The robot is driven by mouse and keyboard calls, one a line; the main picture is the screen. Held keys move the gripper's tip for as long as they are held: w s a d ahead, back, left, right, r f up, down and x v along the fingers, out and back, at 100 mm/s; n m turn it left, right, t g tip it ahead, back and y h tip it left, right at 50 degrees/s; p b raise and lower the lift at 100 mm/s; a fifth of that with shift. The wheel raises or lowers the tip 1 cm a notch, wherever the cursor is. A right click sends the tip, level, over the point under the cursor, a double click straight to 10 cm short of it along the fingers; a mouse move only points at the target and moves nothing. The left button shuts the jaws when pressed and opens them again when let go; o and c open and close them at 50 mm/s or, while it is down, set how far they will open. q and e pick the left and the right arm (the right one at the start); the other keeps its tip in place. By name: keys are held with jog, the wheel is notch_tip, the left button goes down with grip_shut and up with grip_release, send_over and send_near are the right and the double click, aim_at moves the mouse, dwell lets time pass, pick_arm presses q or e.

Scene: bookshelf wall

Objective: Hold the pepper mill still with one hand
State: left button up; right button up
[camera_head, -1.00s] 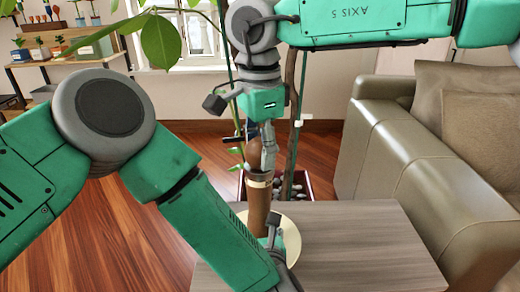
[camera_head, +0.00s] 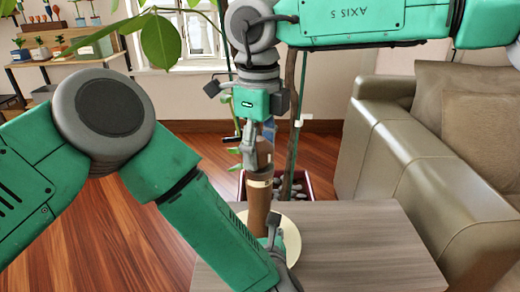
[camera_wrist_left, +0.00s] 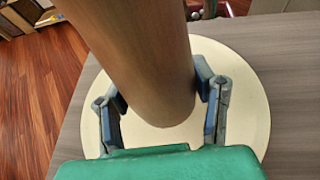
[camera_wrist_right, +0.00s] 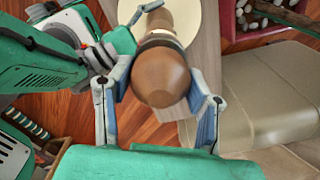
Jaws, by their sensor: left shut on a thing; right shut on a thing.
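The pepper mill (camera_head: 259,200) stands upright on a round cream plate (camera_head: 291,240) on the grey wood table. It is brown with a pale band and a rounded top. My left gripper (camera_head: 272,238) is shut around its lower body; the left wrist view shows a finger on each side of the mill (camera_wrist_left: 145,60). My right gripper (camera_head: 256,150) comes down from above and is shut on the mill's top. In the right wrist view the rounded top (camera_wrist_right: 162,75) sits between the fingers.
The grey wood table (camera_head: 370,245) has free room to the right of the plate. A leather sofa (camera_head: 400,150) stands at the right. A dark red crate (camera_head: 300,186) is on the floor behind the table. Plant leaves (camera_head: 160,40) hang at the upper left.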

aim_at(260, 138)
jog(key=m, duration=0.4)
jog(key=shift+w+m, duration=0.1)
jog(key=shift+m, duration=1.8)
jog(key=o, duration=1.2)
jog(key=shift+c, duration=0.2)
jog(key=shift+r, duration=0.1)
notch_tip(260, 138, up, 12)
jog(key=shift+f, duration=0.1)
